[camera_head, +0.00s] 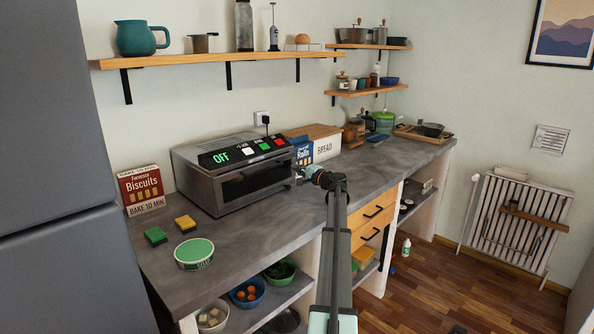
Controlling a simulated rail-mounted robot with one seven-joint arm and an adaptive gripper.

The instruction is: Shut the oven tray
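A silver countertop oven (222,182) stands on the grey counter, with "OFF" in green on its sloped black panel. Its dark glass front (255,181) faces the room. No tray is clearly visible apart from the front, and I cannot tell how far out it sits. My arm reaches up from the bottom centre and bends left. My gripper (303,175) is at the right end of the oven's front, close to it. Whether it touches the oven is too small to tell. Its fingers are small and partly hidden, so their opening does not show.
Behind my gripper stand a blue box (302,152) and a bread box (326,146). The counter (262,226) in front of the oven is clear.

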